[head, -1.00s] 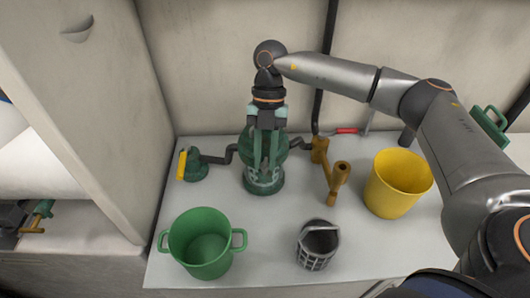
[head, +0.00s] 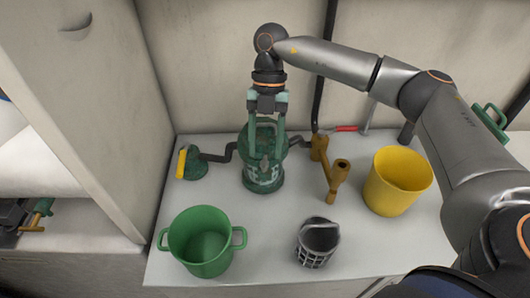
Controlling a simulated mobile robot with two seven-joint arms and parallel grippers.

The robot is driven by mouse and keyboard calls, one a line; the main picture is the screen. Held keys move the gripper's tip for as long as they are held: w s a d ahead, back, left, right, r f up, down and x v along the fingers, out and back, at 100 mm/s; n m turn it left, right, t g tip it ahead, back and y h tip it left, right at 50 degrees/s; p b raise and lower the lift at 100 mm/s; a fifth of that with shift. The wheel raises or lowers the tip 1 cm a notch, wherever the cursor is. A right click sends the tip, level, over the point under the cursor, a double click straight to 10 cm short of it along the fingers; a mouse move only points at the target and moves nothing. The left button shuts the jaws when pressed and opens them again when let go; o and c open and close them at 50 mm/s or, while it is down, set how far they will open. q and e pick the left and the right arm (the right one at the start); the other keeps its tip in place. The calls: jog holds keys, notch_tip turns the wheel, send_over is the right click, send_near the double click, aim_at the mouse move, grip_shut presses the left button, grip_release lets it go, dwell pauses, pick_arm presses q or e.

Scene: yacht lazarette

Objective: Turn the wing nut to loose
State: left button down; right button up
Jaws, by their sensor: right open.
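A green cylindrical housing (head: 263,182) stands upright on the white counter, with a dark crank arm on each side. On its top, a small grey-green upright piece (head: 264,163) shows; it may be the wing nut, but it is too small to be sure. My right gripper (head: 266,147) points down over the housing, with its two fingers spread apart on either side of its top. It is open, and nothing shows held between the fingers. I cannot tell whether the fingertips touch the housing. My left gripper is not in view.
A green two-handled bucket (head: 205,265), a dark basket (head: 311,258) and a yellow bucket (head: 379,197) stand on the counter (head: 270,270). A brown fitting (head: 331,188) and a yellow-handled green piece (head: 194,165) flank the housing. A red-handled tool (head: 346,128) lies behind.

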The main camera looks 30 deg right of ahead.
jog(key=v, duration=0.8)
jog(key=shift+r, duration=0.35)
jog(key=shift+w+d+r, duration=0.15)
jog(key=shift+w+r, duration=0.1)
jog(key=shift+r, duration=0.35)
